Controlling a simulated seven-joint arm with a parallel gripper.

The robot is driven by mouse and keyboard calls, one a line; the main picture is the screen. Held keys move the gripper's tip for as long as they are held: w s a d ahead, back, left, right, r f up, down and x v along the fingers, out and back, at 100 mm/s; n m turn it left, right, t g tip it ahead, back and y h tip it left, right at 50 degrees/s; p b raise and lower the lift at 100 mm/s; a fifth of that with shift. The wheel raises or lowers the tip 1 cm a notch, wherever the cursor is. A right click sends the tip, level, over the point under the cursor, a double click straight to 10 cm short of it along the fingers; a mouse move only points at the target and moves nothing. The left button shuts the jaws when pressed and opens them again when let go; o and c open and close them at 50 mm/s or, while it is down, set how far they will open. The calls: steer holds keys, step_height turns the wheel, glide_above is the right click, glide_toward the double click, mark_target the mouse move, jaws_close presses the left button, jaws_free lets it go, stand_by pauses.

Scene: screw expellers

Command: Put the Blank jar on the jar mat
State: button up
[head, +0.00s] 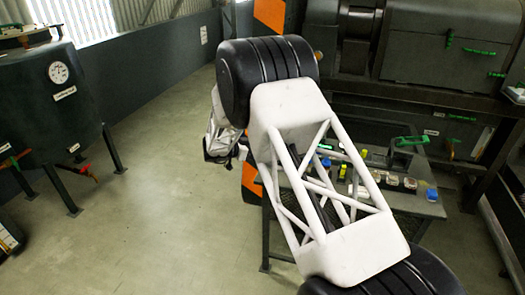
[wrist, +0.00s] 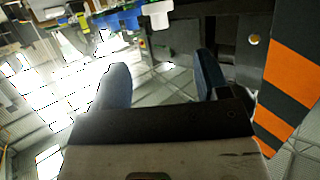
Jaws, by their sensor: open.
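My gripper (wrist: 160,78) is open and empty, with its two dark fingers spread apart in the wrist view. In the head view my gripper (head: 220,152) hangs over the floor, left of and apart from the work table (head: 420,208). Several small jars (head: 392,181) with pale tops stand in a row on that table. I cannot tell which of them, if any, is the Blank jar; labels are too small to read. I cannot make out the jar mat for certain. My white arm link hides much of the table.
Small blue and yellow items (head: 343,172) and a green-handled object (head: 409,141) are also on the table. A large dark machine (head: 440,50) stands behind it. A dark tank (head: 50,95) with a gauge stands at left. The floor (head: 150,190) between is clear.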

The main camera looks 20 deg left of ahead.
steer(key=shift+v, duration=0.85)
stand_by(0.3)
